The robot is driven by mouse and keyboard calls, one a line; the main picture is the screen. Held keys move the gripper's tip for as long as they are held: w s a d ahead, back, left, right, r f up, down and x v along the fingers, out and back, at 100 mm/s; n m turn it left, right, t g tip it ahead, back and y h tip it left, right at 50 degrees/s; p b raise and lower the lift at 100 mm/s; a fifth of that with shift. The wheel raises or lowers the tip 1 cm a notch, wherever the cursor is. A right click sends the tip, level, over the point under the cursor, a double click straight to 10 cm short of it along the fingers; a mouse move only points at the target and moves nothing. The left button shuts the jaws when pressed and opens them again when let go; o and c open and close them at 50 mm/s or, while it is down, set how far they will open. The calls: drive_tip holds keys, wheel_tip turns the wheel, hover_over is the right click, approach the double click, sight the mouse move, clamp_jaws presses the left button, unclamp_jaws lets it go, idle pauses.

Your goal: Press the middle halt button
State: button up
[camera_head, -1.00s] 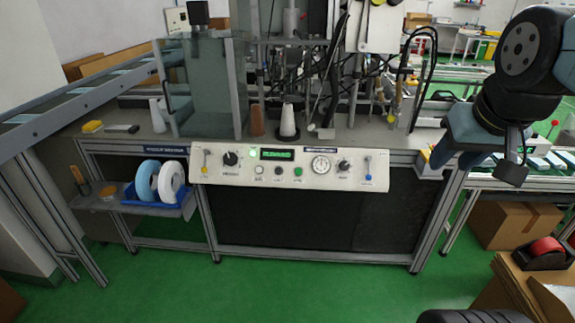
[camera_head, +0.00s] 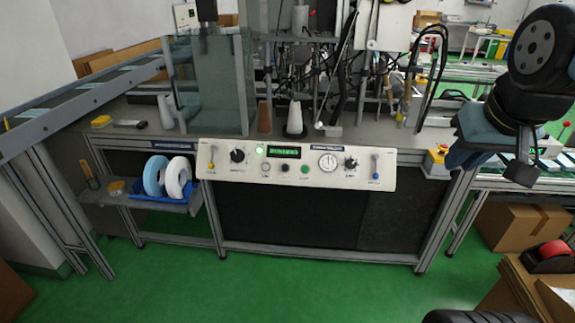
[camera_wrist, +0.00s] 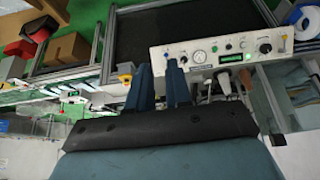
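The cream control panel (camera_head: 330,179) is fixed to the front of the workbench. Three small round buttons sit in a row below its green display: a pale one (camera_head: 265,167), a dark middle one (camera_head: 285,168) and a green one (camera_head: 304,169). In the wrist view the panel (camera_wrist: 208,56) appears upside down, with the dark button (camera_wrist: 228,46) between the other two. Button labels are too small to read. My gripper (camera_wrist: 161,72) shows two blue fingers with a narrow empty gap. It is apart from the panel, at the right of the head view (camera_head: 450,162).
The panel also has a dial gauge (camera_head: 328,161), black knobs and two levers. A shelf with white and blue rolls (camera_head: 178,177) is at left. A conveyor (camera_head: 90,100) runs at far left. A cardboard box (camera_head: 515,228) stands at right. The green floor before the bench is clear.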

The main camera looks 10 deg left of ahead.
clamp_jaws()
idle(1.3)
